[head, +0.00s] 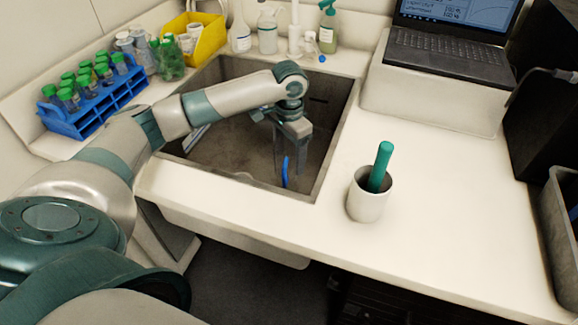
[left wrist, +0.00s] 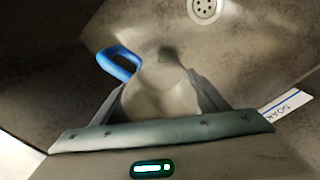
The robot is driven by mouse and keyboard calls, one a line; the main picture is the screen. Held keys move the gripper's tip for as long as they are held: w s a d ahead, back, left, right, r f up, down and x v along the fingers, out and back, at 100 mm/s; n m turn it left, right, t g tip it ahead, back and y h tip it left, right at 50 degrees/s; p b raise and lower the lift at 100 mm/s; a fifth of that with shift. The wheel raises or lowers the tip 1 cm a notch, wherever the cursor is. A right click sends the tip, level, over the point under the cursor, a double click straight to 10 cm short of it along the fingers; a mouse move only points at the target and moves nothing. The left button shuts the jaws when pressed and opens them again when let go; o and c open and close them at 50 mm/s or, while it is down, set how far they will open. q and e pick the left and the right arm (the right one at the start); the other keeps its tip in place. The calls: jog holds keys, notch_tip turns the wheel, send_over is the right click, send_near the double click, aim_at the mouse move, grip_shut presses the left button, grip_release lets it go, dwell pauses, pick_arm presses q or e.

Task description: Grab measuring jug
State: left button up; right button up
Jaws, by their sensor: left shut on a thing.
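My left gripper (head: 290,160) reaches down into the sink and is shut on the measuring jug. The jug's blue handle (head: 285,171) shows just below the fingers in the head view; its clear body is hard to make out there. In the left wrist view the see-through jug (left wrist: 165,92) sits between the two fingers, with its blue handle (left wrist: 118,63) sticking out to the left. My right gripper is not in view.
The grey sink (head: 235,150) has a drain (left wrist: 203,8) and a label strip (left wrist: 288,104). A mortar (head: 368,203) with a green pestle (head: 381,165) stands right of it. A blue tube rack (head: 92,108), yellow bin (head: 207,40), bottles and laptop (head: 450,45) surround it.

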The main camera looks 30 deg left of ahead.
pick_arm(q)
jog(key=shift+r, duration=0.75)
